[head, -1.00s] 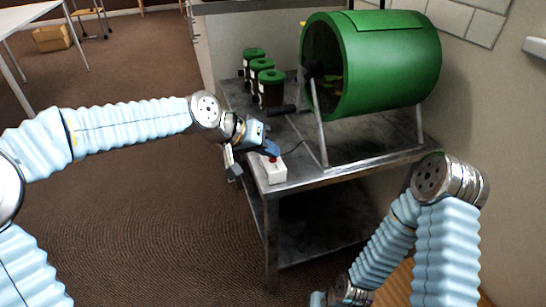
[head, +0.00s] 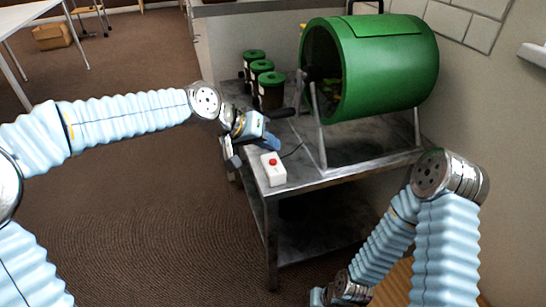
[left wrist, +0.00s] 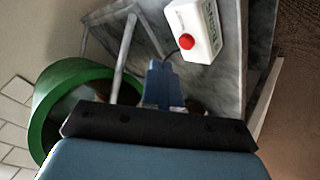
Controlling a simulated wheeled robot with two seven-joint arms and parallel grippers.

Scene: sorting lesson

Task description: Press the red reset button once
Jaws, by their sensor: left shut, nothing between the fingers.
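The red reset button (head: 272,162) sits on top of a white box (head: 274,176) at the front left corner of the metal table. In the left wrist view the red button (left wrist: 187,42) and its white box (left wrist: 200,25) show clearly, with lettering on the box. My left gripper (head: 271,142) is shut and empty. It is above and behind the box in the head view, apart from the button. Its blue fingertips also show in the left wrist view (left wrist: 162,72), below and left of the button. My right gripper (head: 318,297) is low at the bottom edge, mostly hidden, and its jaws cannot be made out.
A large green drum (head: 385,65) stands on a metal frame on the table (head: 345,172). Several dark jars with green lids (head: 270,90) stand at the table's back left. A cable runs behind the white box. Open floor lies left of the table.

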